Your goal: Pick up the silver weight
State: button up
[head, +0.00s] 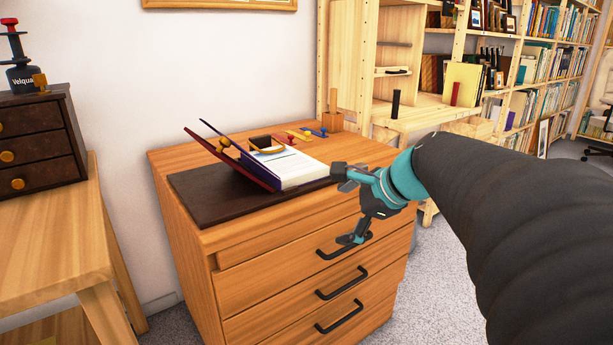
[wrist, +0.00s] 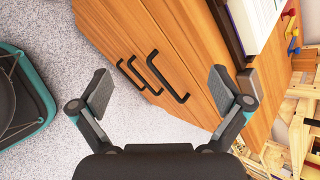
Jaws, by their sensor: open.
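My gripper (head: 346,206) is open and empty in front of the upper drawers of the wooden dresser (head: 265,292), close to its top front edge. In the wrist view my gripper (wrist: 160,88) has its fingers wide apart, with drawer fronts and black handles beyond them. A small grey-brown block (wrist: 248,80) sits on the dresser top beside the dark mat, just past the right finger. It may be the silver weight, but I cannot tell surely. In the head view my gripper and arm cover that corner, and I make out no silver weight there.
A dark mat (head: 215,206) on the dresser holds an open book (head: 290,167). Small coloured items (head: 300,135) and a wooden holder (head: 333,121) stand behind. Black drawer handles (head: 342,282) stick out in front. A bookshelf (head: 470,95) is behind right. Carpet shows left in the wrist view.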

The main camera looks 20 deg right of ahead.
jog(key=w+d+r+m+t, duration=0.2)
jog(key=w+d+m+t, duration=0.1)
jog(key=w+d+m, duration=0.5)
jog(key=m+t+b, duration=0.1)
jog(key=m+t, duration=0.1)
jog(key=m, duration=0.2)
send_near(356, 167)
jog(key=shift+b+x, duration=0.65)
jog(key=shift+x, duration=4.15)
jog(key=c, duration=1.2)
jog(key=shift+r, duration=0.15)
